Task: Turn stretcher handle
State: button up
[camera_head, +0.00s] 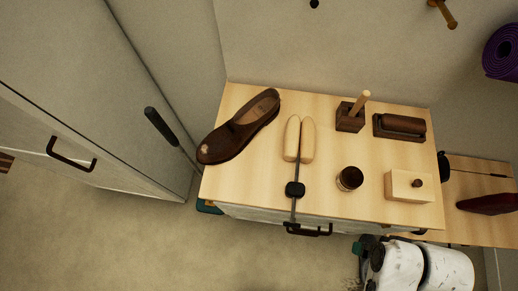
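The shoe stretcher (307,140) lies on the light wooden top of a cabinet, its two pale wooden halves side by side. A thin dark rod runs from it toward the front edge. A black block (295,189) sits on this rod, and the rod's end reaches the cabinet's front edge near a dark drawer pull. I cannot tell which part of the rod is the turning handle. A brown leather shoe (240,128) lies apart, left of the stretcher. No gripper fingers show; white and black parts, likely of my arm, are at the bottom right.
On the cabinet top (250,190) are a wooden block with a peg (351,112), a dark brush (400,127), a dark round jar (349,179) and a pale box with a knob (408,186). A long shoehorn (160,126) leans at left. The floor (150,240) in front-left is clear.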

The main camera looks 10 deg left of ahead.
aim_at(292, 224)
jog(key=k+j+u, duration=0.2)
jog(key=j, duration=0.2)
jog(key=k, duration=0.6)
jog(key=i+u, duration=0.2)
jog(key=u, duration=0.85)
